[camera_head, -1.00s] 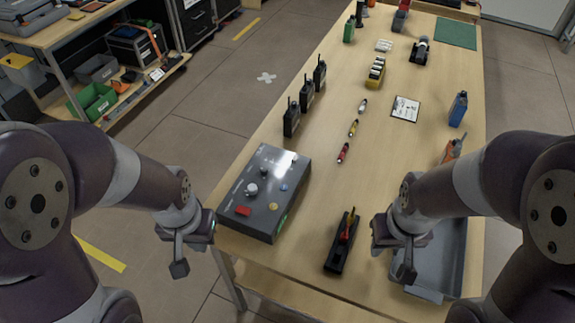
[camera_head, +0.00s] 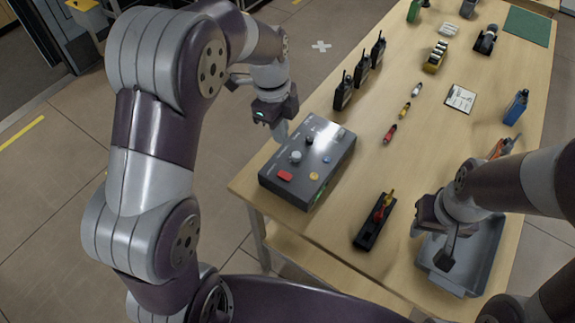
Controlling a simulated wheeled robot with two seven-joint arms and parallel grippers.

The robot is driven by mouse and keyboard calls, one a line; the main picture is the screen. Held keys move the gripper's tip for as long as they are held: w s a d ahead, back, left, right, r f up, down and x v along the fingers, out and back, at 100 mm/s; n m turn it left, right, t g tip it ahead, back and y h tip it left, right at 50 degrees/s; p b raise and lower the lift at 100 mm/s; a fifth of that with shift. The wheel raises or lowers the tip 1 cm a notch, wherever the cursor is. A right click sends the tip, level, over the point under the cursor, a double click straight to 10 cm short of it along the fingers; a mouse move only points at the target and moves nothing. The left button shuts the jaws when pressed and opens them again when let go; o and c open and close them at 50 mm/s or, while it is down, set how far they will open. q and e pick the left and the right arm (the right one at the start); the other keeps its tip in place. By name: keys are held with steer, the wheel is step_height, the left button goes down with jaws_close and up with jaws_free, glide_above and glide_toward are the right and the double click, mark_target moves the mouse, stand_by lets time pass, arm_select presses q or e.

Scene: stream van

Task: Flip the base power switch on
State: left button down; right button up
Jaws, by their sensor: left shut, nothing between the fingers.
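The base is a dark grey box (camera_head: 270,181) on the near left part of the table. Its top carries a red button (camera_head: 285,176), a yellow button (camera_head: 314,176), a blue button (camera_head: 327,159), a silver knob (camera_head: 295,157) and smaller fittings towards the back. Which fitting is the power switch, and its position, is too small to tell. My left gripper (camera_head: 280,132) is shut and empty, pointing down by the box's back left edge, apparently apart from it. My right gripper (camera_head: 443,258) appears shut and empty, over the grey tray (camera_head: 482,262).
Several black radios (camera_head: 343,93) stand behind the box. A black holder (camera_head: 369,231) with red and yellow-handled tools lies to its right. Small coloured cylinders (camera_head: 390,133) and a white card (camera_head: 461,98) lie mid-table. A blue bottle (camera_head: 515,108) stands at the right edge.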

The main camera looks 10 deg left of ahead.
mark_target(289, 177)
arm_select(q)
steer(key=shift+w+r+m, duration=0.1)
steer(key=shift+m, duration=0.2)
steer(key=f, duration=0.4)
steer(key=d+f+p, duration=0.1)
steer(key=f, duration=0.9)
steer(key=shift+s+d, duration=0.25)
steer(key=shift+d, duration=0.1)
